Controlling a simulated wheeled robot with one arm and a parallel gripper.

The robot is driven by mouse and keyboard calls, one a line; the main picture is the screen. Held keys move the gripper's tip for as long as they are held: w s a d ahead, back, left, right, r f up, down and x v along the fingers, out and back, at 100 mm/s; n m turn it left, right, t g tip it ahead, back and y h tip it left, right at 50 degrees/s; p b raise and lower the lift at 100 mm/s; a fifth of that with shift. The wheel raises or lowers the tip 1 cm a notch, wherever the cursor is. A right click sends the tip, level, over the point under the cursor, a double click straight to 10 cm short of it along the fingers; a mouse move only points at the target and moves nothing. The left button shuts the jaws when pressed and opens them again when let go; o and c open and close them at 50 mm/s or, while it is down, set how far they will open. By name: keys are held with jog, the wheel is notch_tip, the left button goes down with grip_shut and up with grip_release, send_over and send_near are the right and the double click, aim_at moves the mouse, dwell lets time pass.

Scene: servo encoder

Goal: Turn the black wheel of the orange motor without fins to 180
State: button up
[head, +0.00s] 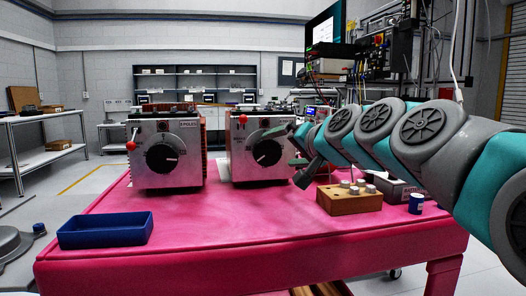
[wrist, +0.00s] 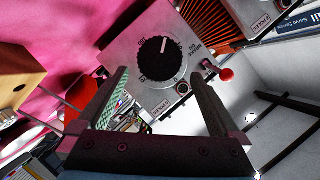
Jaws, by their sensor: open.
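Two grey-faced motors stand side by side on the pink table. The right motor (head: 240,170) shows no fins in the head view. Its round black wheel (head: 267,153) carries a white mark toward the lower left. In the wrist view this black wheel (wrist: 153,60) has its white mark toward the top, and the surrounding dial print is too small to read surely. The left motor (head: 142,178) has orange fins (wrist: 207,22) on its side and a similar black wheel (head: 166,154). My gripper (head: 289,150) is open and empty in front of the right motor, fingers apart from the wheel.
A red-knobbed lever (wrist: 226,74) sticks out of the right motor's face near one finger. A blue tray (head: 104,231) lies front left. The table's front middle is clear.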

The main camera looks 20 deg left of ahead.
aim_at(268, 151)
jog(key=shift+x, duration=3.7)
jog(key=c, duration=1.1)
jog(key=shift+n, duration=0.4)
jog(key=n+h, duration=0.2)
jog(key=n, duration=0.1)
jog(key=shift+t+h, duration=0.3)
jog(key=shift+t, duration=0.1)
jog(key=shift+s+f+n+h+b, duration=0.15)
jog(key=shift+n+h+b, duration=0.35)
jog(key=shift+n, duration=0.4)
jog(key=shift+a+n+t+h, duration=0.1)
jog(key=shift+n+t+h, duration=0.5)
jog(key=shift+n, duration=0.4)
